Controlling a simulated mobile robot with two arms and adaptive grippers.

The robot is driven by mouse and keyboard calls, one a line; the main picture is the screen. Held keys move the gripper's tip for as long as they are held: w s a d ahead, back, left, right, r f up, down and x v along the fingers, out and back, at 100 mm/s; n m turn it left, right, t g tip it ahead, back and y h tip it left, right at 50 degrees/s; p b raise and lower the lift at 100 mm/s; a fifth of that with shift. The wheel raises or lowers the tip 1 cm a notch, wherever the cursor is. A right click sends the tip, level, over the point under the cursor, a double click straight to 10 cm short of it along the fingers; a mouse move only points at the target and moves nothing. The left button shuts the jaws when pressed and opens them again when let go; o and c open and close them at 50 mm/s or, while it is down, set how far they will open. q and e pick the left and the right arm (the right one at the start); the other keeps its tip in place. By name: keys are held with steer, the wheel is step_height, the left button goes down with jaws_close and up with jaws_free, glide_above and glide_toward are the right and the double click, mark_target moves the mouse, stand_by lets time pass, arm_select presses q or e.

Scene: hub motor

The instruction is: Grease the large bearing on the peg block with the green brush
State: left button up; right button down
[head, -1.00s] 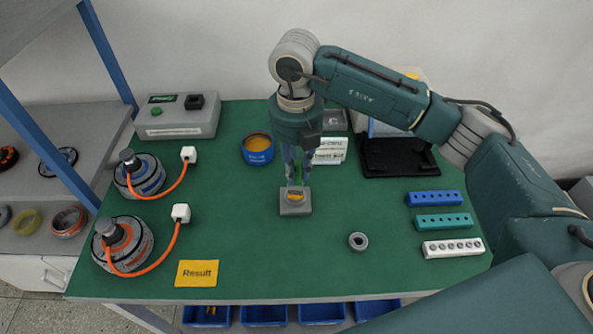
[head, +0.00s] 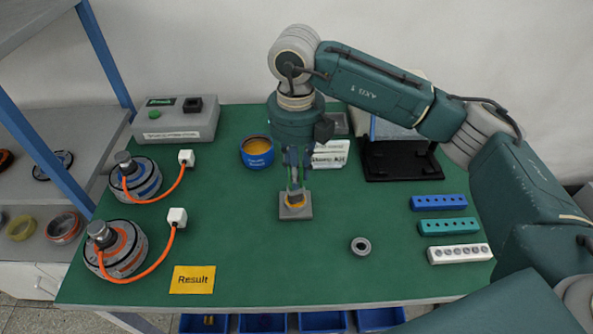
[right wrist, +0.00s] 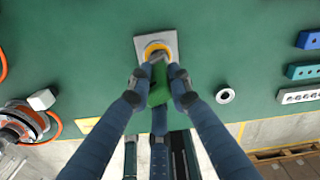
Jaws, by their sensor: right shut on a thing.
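The peg block (head: 284,214) is a grey square plate in the middle of the green table. The large bearing on it shows as a ring with yellow-orange on it, clearest in the right wrist view (right wrist: 147,52). My right gripper (right wrist: 158,77) points down above the block, shut on the green brush (right wrist: 158,93). The brush's grey end is over the bearing and looks to touch it, though exact contact is hard to tell. Part of the bearing is hidden behind the brush. A blue tub of yellow grease (head: 257,158) stands behind and left of the block. My left gripper is not in view.
A small bearing (head: 361,246) lies right of the block. Blue, teal and white hole blocks (head: 439,203) line the right side. Two motors with orange cables (head: 116,250) stand left. A yellow Result card (head: 193,280) lies at the front; the front middle is clear.

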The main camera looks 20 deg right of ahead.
steer(key=shift+r+p, duration=1.4)
steer(key=shift+r, duration=1.1)
